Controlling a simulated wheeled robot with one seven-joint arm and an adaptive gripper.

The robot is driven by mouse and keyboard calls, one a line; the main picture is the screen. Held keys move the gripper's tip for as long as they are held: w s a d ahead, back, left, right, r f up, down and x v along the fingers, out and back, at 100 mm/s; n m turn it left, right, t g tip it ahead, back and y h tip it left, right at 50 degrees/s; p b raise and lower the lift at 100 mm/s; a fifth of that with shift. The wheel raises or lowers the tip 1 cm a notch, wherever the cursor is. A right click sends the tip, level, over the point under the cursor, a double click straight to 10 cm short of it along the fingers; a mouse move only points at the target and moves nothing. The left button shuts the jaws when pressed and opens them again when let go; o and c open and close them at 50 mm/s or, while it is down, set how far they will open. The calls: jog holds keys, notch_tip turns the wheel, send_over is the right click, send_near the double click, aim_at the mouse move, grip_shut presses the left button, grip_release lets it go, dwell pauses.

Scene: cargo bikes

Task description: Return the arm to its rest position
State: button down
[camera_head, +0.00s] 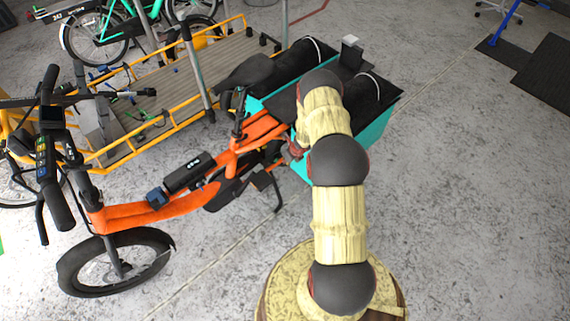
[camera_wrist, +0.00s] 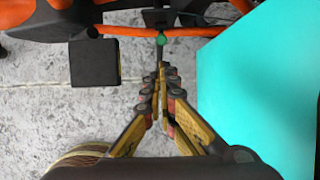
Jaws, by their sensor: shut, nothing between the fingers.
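My gripper (camera_wrist: 162,70) is shut and empty in the wrist view, its two fingers meeting near the middle. In the head view my arm stretches away from my round base to the rear of an orange cargo bike (camera_head: 150,213). My gripper is hidden there behind the arm. The wrist view shows the bike's orange frame (camera_wrist: 120,31) at the top. A teal panel (camera_wrist: 260,85) stands close to the right of my fingers. A small green round part (camera_wrist: 161,40) lies just beyond the fingertips; I cannot tell whether they touch it.
A black block-like part (camera_wrist: 94,62), perhaps a pedal, is left of my fingers. Teal side panels (camera_head: 376,131) and black bags flank the bike's rear. A yellow-framed cargo bike with a wooden deck (camera_head: 205,68) stands behind.

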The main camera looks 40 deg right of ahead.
jog(key=shift+s+r, duration=0.1)
jog(key=shift+r, duration=0.65)
jog(key=s+a+n+y, duration=0.3)
jog(key=a+n, duration=0.4)
jog(key=a, duration=0.1)
jog(key=s+a+r+n+g+y, duration=0.15)
jog(key=a+r+n, duration=0.25)
jog(key=r, duration=0.4)
jog(key=s+a+r+n+g, duration=0.1)
jog(key=s+a+r+n, duration=0.1)
jog(key=a+r+n, duration=0.45)
jog(key=s+a+r+n+g, duration=0.1)
jog(key=s+r+n, duration=0.15)
jog(key=r, duration=0.75)
jog(key=s+a+r+n+t+h, duration=0.1)
jog(key=s+a+r+n, duration=0.3)
jog(key=r, duration=0.8)
jog(key=s+a+r+n+t+h, duration=0.2)
jog(key=s+a+r+n, duration=0.2)
jog(key=s+r, duration=0.5)
jog(key=s+a+r+n+t+h, duration=0.1)
jog(key=s+a+r+n, duration=0.4)
jog(key=r, duration=0.9)
jog(key=s+n, duration=0.2)
jog(key=shift+r+n+h, duration=0.3)
jog(key=shift+r+h, duration=0.05)
jog(key=shift+r, duration=0.05)
